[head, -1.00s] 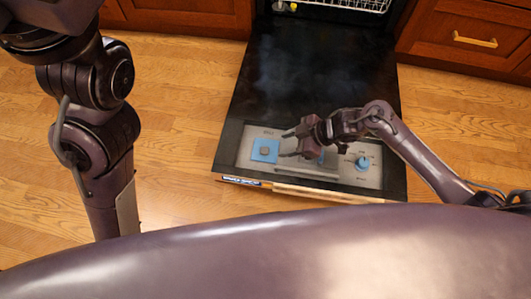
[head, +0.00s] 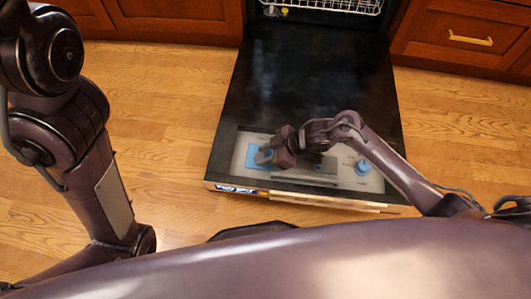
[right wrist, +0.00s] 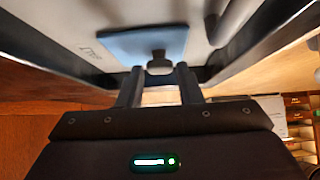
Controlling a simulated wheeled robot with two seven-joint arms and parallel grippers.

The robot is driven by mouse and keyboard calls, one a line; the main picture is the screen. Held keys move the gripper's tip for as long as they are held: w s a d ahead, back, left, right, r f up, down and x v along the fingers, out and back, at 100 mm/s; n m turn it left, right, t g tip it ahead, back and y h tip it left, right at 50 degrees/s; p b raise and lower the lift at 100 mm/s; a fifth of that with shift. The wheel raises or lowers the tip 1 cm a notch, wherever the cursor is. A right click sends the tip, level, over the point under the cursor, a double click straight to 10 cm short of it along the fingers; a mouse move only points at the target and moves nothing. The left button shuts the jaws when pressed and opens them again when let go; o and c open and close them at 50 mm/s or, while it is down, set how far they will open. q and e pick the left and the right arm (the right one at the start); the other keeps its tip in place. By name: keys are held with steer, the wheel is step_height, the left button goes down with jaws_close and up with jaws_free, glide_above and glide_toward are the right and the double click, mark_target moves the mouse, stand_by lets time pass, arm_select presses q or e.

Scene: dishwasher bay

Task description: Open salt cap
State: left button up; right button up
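The open dishwasher door carries a light panel with a blue square cap (head: 252,155) at its left end. In the right wrist view the blue square (right wrist: 122,45) has a small dark knob (right wrist: 159,63) standing from it, and blurred lettering beside it. My right gripper (head: 266,153) is over the blue square in the head view and hides part of it. In the right wrist view its two fingers (right wrist: 160,80) are apart, with the knob just past the tips, in line with the gap. Contact cannot be told. My left gripper is out of view.
A round blue knob (head: 362,167) sits at the panel's right end, and a grey lid (head: 305,173) lies between. The black door (head: 305,75) lies lowered over the wood floor (head: 165,95). A dish rack (head: 325,5) shows at the top.

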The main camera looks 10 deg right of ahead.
jaws_close()
